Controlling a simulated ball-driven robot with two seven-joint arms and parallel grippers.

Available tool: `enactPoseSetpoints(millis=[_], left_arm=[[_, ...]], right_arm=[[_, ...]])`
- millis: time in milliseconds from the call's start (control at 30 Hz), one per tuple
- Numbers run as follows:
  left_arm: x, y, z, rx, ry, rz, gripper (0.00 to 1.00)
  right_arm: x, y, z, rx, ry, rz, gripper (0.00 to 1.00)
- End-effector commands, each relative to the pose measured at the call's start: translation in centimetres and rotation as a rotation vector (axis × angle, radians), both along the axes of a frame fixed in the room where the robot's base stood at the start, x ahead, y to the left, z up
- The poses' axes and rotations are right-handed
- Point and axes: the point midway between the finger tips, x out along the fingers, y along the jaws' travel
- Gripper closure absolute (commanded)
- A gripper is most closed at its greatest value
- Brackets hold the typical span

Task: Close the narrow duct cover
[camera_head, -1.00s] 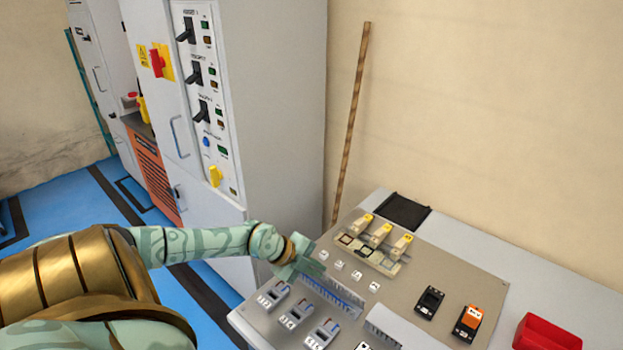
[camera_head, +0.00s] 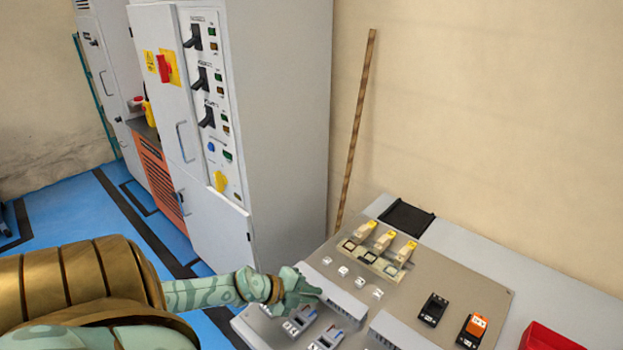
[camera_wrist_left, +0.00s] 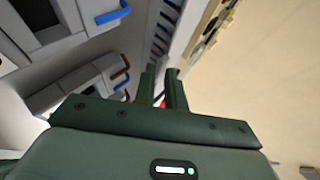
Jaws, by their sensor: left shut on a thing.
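The narrow duct (camera_head: 349,304) is a light grey slotted channel on the sloping panel, behind the row of breakers. A pale strip, its cover (camera_head: 325,284), runs along its top. My left gripper (camera_head: 316,293) is at the left end of this duct, shut on the cover's edge. In the left wrist view, the two dark green fingers (camera_wrist_left: 162,90) are close together against the duct, with its dark slots (camera_wrist_left: 164,30) beyond. The fingers hide the exact grip, and I cannot tell whether the cover is fully seated. My right gripper is not in view.
Breakers (camera_head: 326,339) with blue wires stand close in front of the duct. Small white blocks (camera_head: 360,283) and yellow-topped parts (camera_head: 384,240) sit behind it. A second slotted duct (camera_head: 392,332) lies to the right. A red bin (camera_head: 548,338) stands at far right.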

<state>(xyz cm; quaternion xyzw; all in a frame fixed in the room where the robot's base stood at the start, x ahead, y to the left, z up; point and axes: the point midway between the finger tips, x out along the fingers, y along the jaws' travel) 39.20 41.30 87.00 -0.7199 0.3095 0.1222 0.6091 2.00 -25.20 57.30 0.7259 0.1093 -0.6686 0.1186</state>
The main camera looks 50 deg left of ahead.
Motion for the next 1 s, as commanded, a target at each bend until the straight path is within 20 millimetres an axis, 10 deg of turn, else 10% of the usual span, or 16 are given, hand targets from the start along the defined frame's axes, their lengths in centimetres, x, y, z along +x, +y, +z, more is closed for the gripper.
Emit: enactPoseSetpoints(millis=[733,800,1000], left_arm=[[-0.8,-0.4,-1.6,-0.009,0.02,-0.004,1.0],[-0.8,-0.4,-1.6,-0.01,0.02,-0.003,0.71],[-0.7,-0.3,-1.4,-0.007,0.015,-0.004,0.71]], right_arm=[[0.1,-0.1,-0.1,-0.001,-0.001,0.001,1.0],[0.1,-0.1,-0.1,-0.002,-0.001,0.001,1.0],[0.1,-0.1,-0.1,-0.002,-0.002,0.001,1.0]])
